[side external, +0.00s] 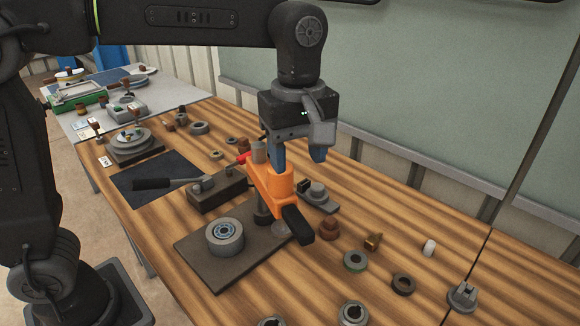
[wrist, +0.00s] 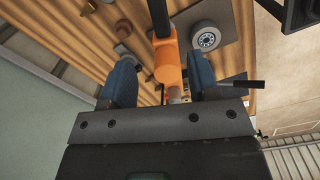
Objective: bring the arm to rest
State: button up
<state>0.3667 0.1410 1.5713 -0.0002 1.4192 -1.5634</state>
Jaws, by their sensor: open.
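My gripper (side external: 298,160) is open and empty, its blue fingers pointing down. In the side view it hangs just above and behind the orange press arm (side external: 268,187). In the wrist view the orange part (wrist: 167,62) shows between the two spread fingers; I cannot tell whether they touch it. A grey ring with a bearing (side external: 225,236) sits on the plate, and shows in the wrist view too (wrist: 206,38).
A block with a black lever (side external: 215,190) stands left of the press. A green board (side external: 420,90) rises behind the wooden table. Space above the press's left is clear.

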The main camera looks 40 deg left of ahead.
jog(key=s+a+f+m+t, duration=0.2)
jog(key=s+a+m, duration=0.5)
jog(key=s+a+f+m+t, duration=0.3)
jog(key=s+a+m, duration=0.3)
jog(key=s+a, duration=0.1)
jog(key=shift+s+m, duration=0.4)
jog(key=shift+s, duration=0.05)
jog(key=shift+d+f, duration=0.1)
dwell(0.8)
